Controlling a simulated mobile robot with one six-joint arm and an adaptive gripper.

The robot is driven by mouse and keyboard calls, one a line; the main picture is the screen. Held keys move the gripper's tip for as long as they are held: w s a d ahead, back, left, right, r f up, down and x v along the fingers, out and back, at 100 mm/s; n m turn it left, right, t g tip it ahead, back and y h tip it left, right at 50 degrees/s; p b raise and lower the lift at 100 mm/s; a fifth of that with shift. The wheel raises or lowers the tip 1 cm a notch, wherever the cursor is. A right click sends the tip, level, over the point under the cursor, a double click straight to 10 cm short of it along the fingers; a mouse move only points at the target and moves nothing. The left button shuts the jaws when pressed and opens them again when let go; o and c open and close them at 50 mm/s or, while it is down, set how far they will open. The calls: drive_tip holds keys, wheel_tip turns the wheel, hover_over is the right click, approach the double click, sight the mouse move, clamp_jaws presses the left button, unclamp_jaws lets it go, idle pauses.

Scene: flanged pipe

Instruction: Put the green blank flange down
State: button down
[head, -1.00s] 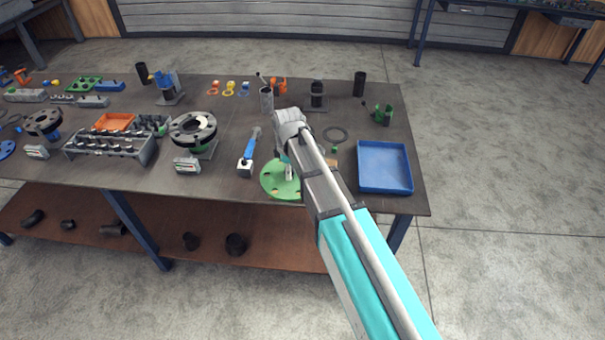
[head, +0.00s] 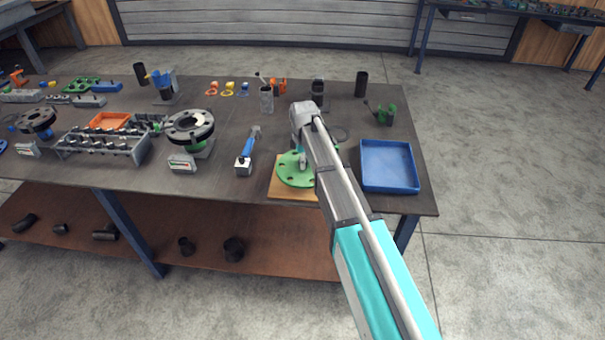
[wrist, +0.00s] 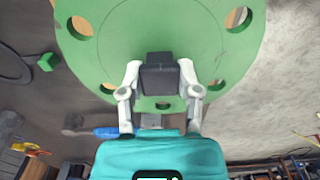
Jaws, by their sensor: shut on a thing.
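The green blank flange (head: 291,172) is a round disc with several bolt holes. In the head view it lies over a tan wooden board (head: 287,196) near the table's front edge. My gripper (head: 304,163) is shut on the flange from above. In the wrist view the flange (wrist: 150,35) fills the upper middle, with tan showing through its holes. My arm hides the right part of the flange and board. I cannot tell whether the flange touches the board.
A blue tray (head: 389,167) stands to the right of the flange. A blue-handled tool (head: 246,155) lies to the left. A dark ring (head: 340,134), partly behind my arm, and a green stand (head: 384,116) are behind. Bare tabletop (head: 225,185) is at the front left.

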drive_tip(key=shift+w+d+f+b, duration=0.15)
drive_tip(key=shift+w+f+b, duration=0.15)
drive_tip(key=shift+w+f, duration=0.25)
drive_tip(key=shift+f, duration=0.1)
drive_tip(key=shift+w+d+f+b, duration=0.15)
drive_tip(key=shift+w+f+b, duration=0.25)
drive_tip(key=shift+f+b, duration=0.35)
drive_tip(key=shift+s+f+b, duration=0.1)
drive_tip(key=shift+f+b, duration=1.1)
drive_tip(key=shift+b, duration=0.05)
drive_tip(key=shift+f, duration=0.1)
drive_tip(key=shift+c, duration=1.5)
unclamp_jaws()
wheel_tip(320, 180, up, 12)
drive_tip(key=p, duration=1.2)
